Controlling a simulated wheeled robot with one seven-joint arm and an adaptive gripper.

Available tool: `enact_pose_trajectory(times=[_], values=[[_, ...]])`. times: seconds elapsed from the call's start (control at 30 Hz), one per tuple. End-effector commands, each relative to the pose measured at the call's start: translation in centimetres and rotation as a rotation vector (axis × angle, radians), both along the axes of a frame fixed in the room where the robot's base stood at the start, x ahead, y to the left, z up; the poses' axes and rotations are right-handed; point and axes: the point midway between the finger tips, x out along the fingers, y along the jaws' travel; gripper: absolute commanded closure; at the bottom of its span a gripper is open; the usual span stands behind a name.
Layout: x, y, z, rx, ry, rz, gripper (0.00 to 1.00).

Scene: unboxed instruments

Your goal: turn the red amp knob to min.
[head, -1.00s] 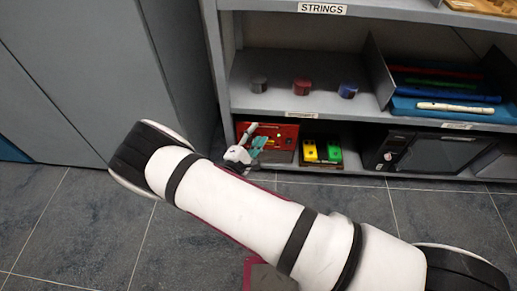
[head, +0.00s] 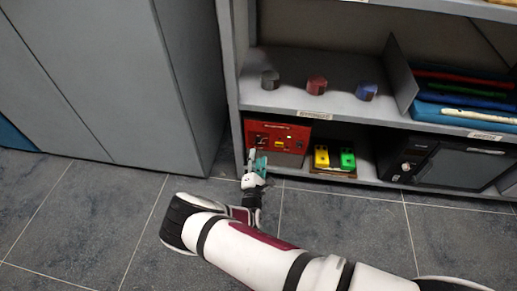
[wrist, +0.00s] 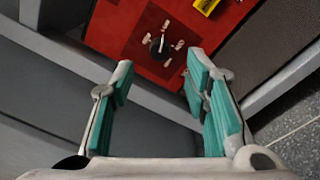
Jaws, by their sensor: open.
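The red amp (head: 292,131) stands on the bottom shelf at its left end. In the wrist view its red front (wrist: 112,27) fills the top middle. The knob (wrist: 159,47) is a dark round dial with a pale pointer, and several pale marks surround it. The pointer appears roughly upright in that picture. My gripper (wrist: 160,68) is open and empty, with teal-padded fingers either side of the knob in the picture. It appears short of the amp, not touching the knob. In the head view my gripper (head: 257,163) is in front of the amp's lower left.
A yellow part (wrist: 206,5) is on the amp beside the knob. A grey cabinet (head: 120,80) is at the left. The shelf edge (head: 385,184) runs below; open floor lies in front.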

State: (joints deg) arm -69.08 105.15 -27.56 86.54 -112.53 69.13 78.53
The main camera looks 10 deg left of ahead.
Motion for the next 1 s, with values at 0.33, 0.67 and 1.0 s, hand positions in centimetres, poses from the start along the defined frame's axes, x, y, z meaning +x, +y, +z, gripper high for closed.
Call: enact_pose_trajectory(times=[0.33, 0.67, 1.0], values=[[5.6, 0.2, -0.2, 0.002, 0.000, -0.001, 0.58], [6.9, 0.2, 0.0, -0.001, 0.000, 0.000, 0.58], [6.8, 0.2, 0.0, 0.000, -0.001, -0.001, 1.00]])
